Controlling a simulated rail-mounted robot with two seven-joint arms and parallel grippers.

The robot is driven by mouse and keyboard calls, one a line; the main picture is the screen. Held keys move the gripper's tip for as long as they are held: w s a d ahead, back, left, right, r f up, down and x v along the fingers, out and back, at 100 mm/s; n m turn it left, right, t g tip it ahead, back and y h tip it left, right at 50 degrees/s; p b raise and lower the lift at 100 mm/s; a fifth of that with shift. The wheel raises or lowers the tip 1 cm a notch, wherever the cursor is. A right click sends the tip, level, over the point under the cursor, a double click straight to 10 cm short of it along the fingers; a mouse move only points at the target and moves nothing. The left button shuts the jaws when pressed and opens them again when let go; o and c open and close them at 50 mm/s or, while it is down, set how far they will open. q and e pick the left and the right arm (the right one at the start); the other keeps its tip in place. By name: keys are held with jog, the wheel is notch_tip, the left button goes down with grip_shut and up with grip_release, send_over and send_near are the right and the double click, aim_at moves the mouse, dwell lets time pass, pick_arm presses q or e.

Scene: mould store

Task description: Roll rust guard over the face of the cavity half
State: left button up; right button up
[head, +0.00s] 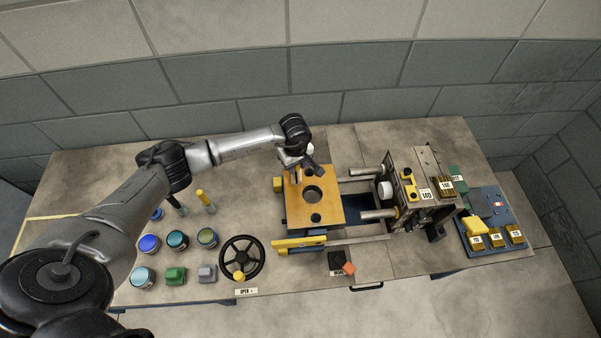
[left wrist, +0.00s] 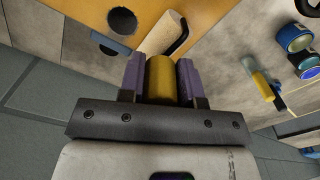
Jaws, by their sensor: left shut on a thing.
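The face of what appears to be the cavity half (head: 328,211) is an orange-tan plate with a large round hole and smaller dark holes. My left gripper (head: 300,160) is over its upper edge, shut on the yellow handle (left wrist: 160,78) of a roller. The handle lies between the purple finger pads in the left wrist view. The pale roller sleeve (left wrist: 164,33) lies over or against the orange face there; I cannot tell whether it touches. The gripper hides most of the roller in the head view. My right gripper is in neither view.
A steel mould block (head: 385,172) stands to the right on guide bars. A black handwheel (head: 241,258) and several tins, such as a blue one (head: 149,243), stand at the front left. A blue tray (head: 497,215) with labelled blocks is at the right. The back-left bench is clear.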

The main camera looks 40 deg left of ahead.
pick_arm(q)
jog(key=shift+w+a+f+b, duration=0.1)
jog(key=shift+w+a+b, duration=0.4)
jog(key=shift+w+a, duration=0.1)
notch_tip(320, 180, up, 3)
jog(key=shift+s+f+p, duration=0.1)
jog(key=shift+p, duration=0.75)
jog(key=shift+r+p, duration=0.45)
jog(key=shift+r, duration=0.35)
jog(key=shift+r+p, duration=1.15)
jog(key=shift+r, duration=0.8)
jog(key=shift+d+r, duration=0.1)
